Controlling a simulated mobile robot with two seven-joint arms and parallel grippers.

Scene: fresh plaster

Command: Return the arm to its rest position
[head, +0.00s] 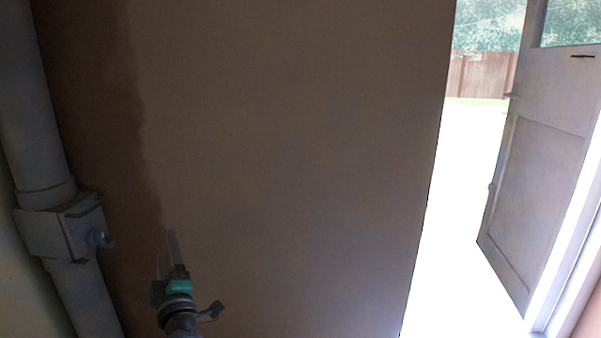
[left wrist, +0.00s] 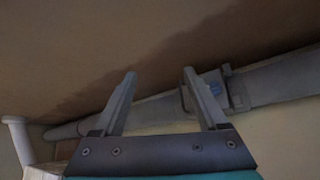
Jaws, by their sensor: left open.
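My left gripper (head: 167,256) is at the lower left of the head view, in front of the brown plaster wall (head: 290,150). Its two fingers point up and stand apart, with nothing between them. In the left wrist view the gripper (left wrist: 160,85) is also open and empty. Behind its fingers there are the wall (left wrist: 110,45) and a grey pipe (left wrist: 270,85). My right gripper is in neither view.
The grey pipe (head: 30,120) with a box-like fitting (head: 65,228) and a small blue part runs down the left side, close to my left gripper. A darker patch of plaster borders the pipe. At the right, a panelled door (head: 540,180) stands open onto a bright outdoor area.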

